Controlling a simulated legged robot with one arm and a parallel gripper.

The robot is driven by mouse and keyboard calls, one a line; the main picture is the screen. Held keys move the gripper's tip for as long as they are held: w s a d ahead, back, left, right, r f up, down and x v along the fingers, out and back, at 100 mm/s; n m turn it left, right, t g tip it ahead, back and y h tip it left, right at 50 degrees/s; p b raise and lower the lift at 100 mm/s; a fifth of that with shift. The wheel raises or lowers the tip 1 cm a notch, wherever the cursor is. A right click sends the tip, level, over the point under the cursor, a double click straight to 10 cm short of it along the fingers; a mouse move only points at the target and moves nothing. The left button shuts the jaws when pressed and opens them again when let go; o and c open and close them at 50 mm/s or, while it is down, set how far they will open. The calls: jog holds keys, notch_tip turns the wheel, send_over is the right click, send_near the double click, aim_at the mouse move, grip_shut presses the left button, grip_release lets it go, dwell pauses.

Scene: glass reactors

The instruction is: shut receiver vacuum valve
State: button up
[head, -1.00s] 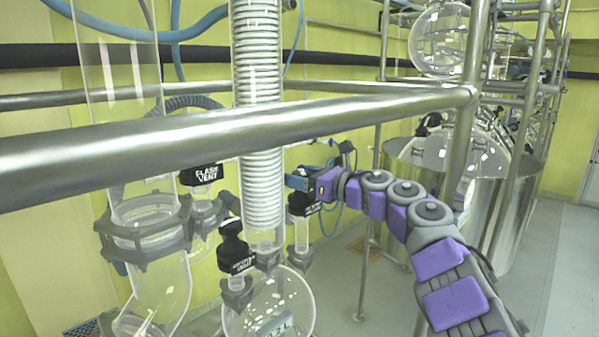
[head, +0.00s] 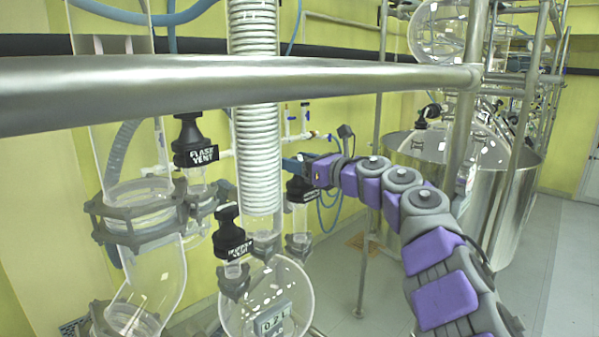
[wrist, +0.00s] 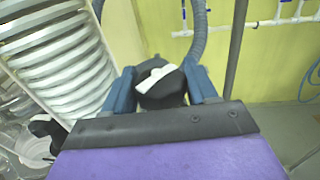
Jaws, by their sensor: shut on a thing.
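My gripper (head: 294,163) is at the far end of my arm, right of the coiled glass condenser. It is shut on a black valve knob (head: 299,189), whose label I cannot read from here. In the wrist view the black knob (wrist: 162,92) with a white marking sits between the blue fingers of my gripper (wrist: 165,85). Glass tubing hangs below the knob. Two other black valves stand to the left: one labelled FLASK VENT (head: 195,150) and a lower one (head: 232,238) whose label is hard to read.
A thick steel rail (head: 300,80) crosses in front of the glassware. The coiled condenser (head: 256,130) stands close left of my gripper, above a round flask (head: 245,310) with a display. A large steel vessel (head: 495,210) stands at right. Open floor lies at far right.

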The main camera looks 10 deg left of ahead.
jog(key=shift+s+a+f+b, duration=0.15)
jog(key=shift+a+f+b, duration=0.1)
jog(key=shift+b, duration=0.1)
jog(key=shift+r+m+t+h+b, duration=0.1)
jog(key=shift+m+t+h+b, duration=0.55)
jog(key=shift+t+b, duration=0.3)
jog(key=shift+r+m+t+h+b, duration=0.1)
jog(key=shift+m+t+h+b, duration=0.6)
jog(key=shift+m+t+h, duration=0.4)
jog(key=m+t+h+p, duration=0.2)
jog(key=h, duration=0.1)
jog(key=shift+r+m, duration=0.25)
jog(key=shift+m+t+h+p, duration=0.35)
jog(key=shift+m+h+p, duration=0.05)
jog(key=shift+h+p, duration=0.25)
jog(key=shift+f, duration=0.15)
